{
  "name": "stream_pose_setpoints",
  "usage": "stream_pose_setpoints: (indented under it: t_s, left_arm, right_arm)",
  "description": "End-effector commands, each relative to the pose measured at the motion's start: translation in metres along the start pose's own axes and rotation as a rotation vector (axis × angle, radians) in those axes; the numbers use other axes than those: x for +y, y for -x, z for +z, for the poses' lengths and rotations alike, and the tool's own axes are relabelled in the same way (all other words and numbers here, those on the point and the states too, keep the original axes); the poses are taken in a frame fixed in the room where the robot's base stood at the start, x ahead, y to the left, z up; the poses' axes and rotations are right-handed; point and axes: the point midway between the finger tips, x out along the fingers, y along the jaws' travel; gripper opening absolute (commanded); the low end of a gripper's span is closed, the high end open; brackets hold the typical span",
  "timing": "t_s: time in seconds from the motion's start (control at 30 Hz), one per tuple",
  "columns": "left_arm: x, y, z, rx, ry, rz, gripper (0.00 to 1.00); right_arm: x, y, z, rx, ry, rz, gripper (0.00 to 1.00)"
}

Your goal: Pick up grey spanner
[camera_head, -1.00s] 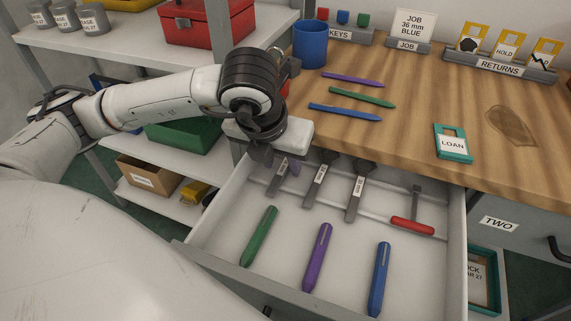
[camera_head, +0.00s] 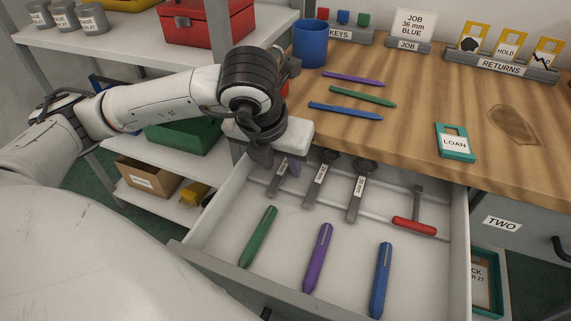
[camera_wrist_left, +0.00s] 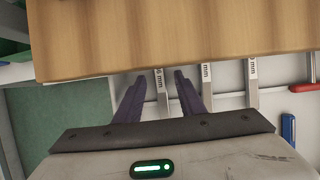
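Three grey spanners with white size labels lie side by side in the open drawer: a left one (camera_head: 279,184), a middle one (camera_head: 318,184) and a right one (camera_head: 356,195). My left gripper (camera_head: 276,163) is at the back of the drawer, over the left spanner, and partly hides it. In the left wrist view the gripper's two dark fingers (camera_wrist_left: 158,98) are apart, with the left spanner (camera_wrist_left: 162,88) showing between them. The middle spanner (camera_wrist_left: 207,78) is just right of the right finger. Spanner heads are hidden under the bench edge there. My right gripper is not in view.
The drawer (camera_head: 225,238) also holds a red-handled tool (camera_head: 413,226) and green (camera_head: 258,236), purple (camera_head: 318,257) and blue (camera_head: 380,280) pens. The wooden bench top (camera_head: 410,100) overhangs its back. A shelf unit (camera_head: 130,60) stands at left.

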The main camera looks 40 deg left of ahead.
Motion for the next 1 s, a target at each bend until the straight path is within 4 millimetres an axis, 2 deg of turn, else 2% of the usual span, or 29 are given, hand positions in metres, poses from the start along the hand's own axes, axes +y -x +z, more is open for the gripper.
stream_pose_setpoints:
  t_s: [0.3, 0.53, 1.0]
  left_arm:
    - [-0.0001, -0.0002, -0.0001, 0.0, 0.0, 0.0, 0.36]
    - [0.0, -0.0003, -0.0001, 0.0, 0.0, 0.0, 0.0]
    - [0.0004, 0.0041, 0.0021, -0.001, 0.001, 0.001, 0.0]
  right_arm:
    - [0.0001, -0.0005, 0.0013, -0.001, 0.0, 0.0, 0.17]
    - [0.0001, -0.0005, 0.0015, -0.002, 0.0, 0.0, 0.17]
    - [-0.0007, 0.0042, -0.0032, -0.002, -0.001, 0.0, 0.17]
